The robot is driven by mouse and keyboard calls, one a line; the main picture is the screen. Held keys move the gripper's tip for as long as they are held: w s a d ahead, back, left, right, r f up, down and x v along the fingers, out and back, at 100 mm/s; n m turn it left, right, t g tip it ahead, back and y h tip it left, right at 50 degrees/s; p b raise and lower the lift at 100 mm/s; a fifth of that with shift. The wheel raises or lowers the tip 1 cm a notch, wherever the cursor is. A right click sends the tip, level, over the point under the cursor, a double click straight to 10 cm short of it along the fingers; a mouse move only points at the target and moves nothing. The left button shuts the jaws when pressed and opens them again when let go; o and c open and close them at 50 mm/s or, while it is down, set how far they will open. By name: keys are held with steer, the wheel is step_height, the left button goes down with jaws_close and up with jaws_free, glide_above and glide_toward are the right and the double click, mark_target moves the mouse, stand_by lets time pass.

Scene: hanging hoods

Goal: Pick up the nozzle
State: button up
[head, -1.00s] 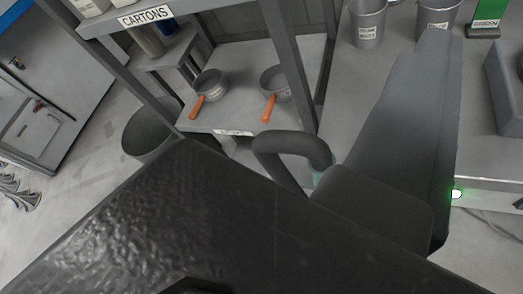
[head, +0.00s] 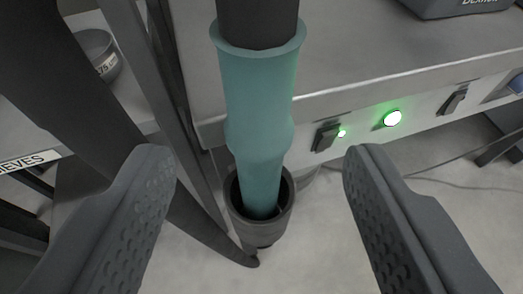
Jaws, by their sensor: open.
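The nozzle (head: 258,112) is a teal tube with a flared collar at the top and a bulge lower down. A dark hose or pipe (head: 256,20) joins its upper end. Its lower end sits inside a dark cup-like holder (head: 247,232) beside the bench front. My gripper (head: 258,170) is open, with one dark finger on each side of the nozzle. There is a visible gap between the nozzle and each finger in the picture. I cannot tell how far the fingers are from it in depth.
A shelf with a "SIEVES" label (head: 28,161) and a grey pan (head: 95,55) is at left. Dark posts stand close by at left.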

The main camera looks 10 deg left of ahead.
mark_target(259, 89)
steer(key=b+x, duration=0.2)
steer(key=x, duration=0.8)
steer(key=shift+s, duration=0.1)
steer(key=c, duration=1.2)
